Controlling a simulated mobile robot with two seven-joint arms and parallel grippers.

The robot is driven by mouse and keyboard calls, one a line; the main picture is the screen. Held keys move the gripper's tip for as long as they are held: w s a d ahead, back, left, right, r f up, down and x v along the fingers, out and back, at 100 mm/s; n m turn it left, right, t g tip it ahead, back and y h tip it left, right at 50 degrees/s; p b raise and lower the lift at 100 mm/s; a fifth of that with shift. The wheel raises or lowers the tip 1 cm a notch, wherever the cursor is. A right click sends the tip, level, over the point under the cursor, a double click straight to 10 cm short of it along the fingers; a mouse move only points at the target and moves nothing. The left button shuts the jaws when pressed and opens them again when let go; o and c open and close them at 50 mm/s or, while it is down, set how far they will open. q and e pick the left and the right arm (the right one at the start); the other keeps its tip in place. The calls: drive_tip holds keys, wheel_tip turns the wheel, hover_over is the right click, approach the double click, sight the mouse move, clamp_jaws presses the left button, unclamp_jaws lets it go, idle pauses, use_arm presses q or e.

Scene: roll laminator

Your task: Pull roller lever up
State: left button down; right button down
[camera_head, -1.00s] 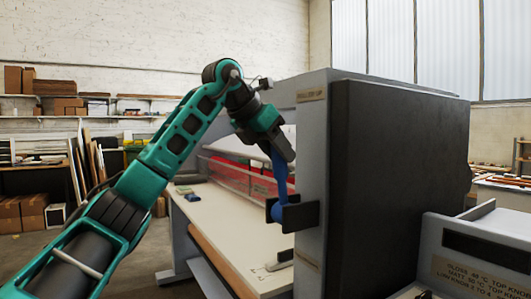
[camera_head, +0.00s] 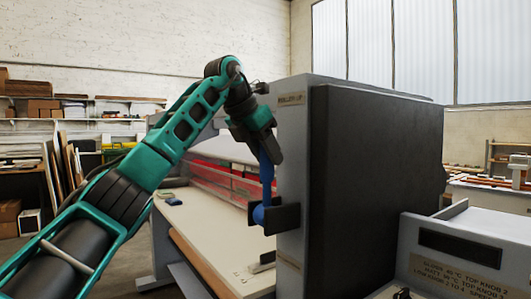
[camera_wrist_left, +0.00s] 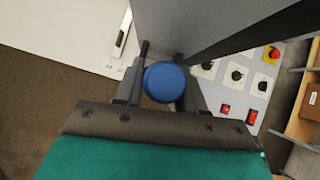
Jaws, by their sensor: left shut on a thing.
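The roller lever (camera_head: 267,180) is a blue handle on a dark bracket (camera_head: 284,217) at the near left side of the laminator (camera_head: 303,150). It stands roughly upright. My left gripper (camera_head: 271,158) comes down from above and is shut on its upper part. In the left wrist view the round blue end of the lever (camera_wrist_left: 165,81) sits between the fingers of my left gripper (camera_wrist_left: 163,70). A label at the top of the laminator's side post reads something like "roller up". My right gripper is not in view.
A large dark side cover (camera_head: 375,180) stands right of the lever. A pale feed table (camera_head: 205,225) lies to its left, with red behind a clear guard (camera_head: 220,180). A grey control box (camera_head: 470,245) stands at front right. The wrist view shows knobs and red switches (camera_wrist_left: 250,116).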

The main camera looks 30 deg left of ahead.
use_arm(q)
drive_tip(key=c, duration=0.8)
unclamp_jaws()
drive_tip(key=shift+w, duration=0.15)
drive_tip(key=shift+o, duration=0.2)
drive_tip(key=shift+r, duration=0.1)
drive_tip(key=v, duration=1.3)
